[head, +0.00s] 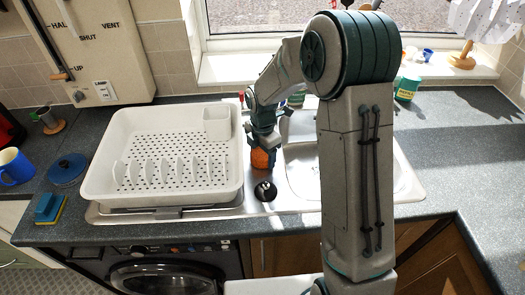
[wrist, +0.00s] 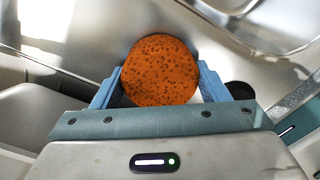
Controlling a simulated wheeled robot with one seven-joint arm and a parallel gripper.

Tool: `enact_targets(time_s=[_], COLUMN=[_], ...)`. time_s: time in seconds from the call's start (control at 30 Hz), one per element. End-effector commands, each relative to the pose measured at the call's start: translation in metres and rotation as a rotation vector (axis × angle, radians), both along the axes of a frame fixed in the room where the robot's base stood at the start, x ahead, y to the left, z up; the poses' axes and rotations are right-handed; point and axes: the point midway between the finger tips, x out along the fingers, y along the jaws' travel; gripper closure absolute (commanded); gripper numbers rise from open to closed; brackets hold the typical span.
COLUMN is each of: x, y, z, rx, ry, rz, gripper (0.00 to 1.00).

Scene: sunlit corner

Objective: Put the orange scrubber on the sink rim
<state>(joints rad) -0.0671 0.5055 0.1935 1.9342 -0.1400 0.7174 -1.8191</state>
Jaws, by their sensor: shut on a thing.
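The orange scrubber (wrist: 160,70) is round and pitted, and sits between the two blue fingers of my gripper (wrist: 160,85) in the wrist view. In the head view the scrubber (head: 262,159) shows below my gripper (head: 263,146), over the strip between the drying rack and the sink bowl. My gripper is shut on it. The metal sink rim (head: 290,208) runs along the front of the bowl. I cannot tell whether the scrubber touches the metal beneath it.
A white drying rack (head: 170,125) stands left of my gripper. A small dark round item (head: 265,191) sits just in front of the scrubber. The right counter (head: 455,140) is clear.

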Motion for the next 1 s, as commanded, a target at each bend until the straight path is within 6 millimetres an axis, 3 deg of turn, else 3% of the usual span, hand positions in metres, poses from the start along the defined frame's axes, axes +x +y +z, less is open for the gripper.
enact_targets(time_s=[0.33, 0.37, 0.4, 0.43, 0.8, 1.0], x=[0.0, 0.0, 0.0, 0.0, 0.001, 0.002], y=[0.0, 0.0, 0.0, 0.0, 0.0, 0.0], z=[-0.004, -0.003, -0.003, -0.002, 0.004, 0.039], rx=[0.001, 0.0, 0.0, 0.0, 0.001, 0.0], ry=[-0.001, -0.001, -0.001, -0.001, -0.003, -0.007], rz=[0.0, 0.0, 0.0, 0.0, 0.0, 0.001], gripper=[0.5, 0.24, 0.13, 0.1, 0.1, 0.1])
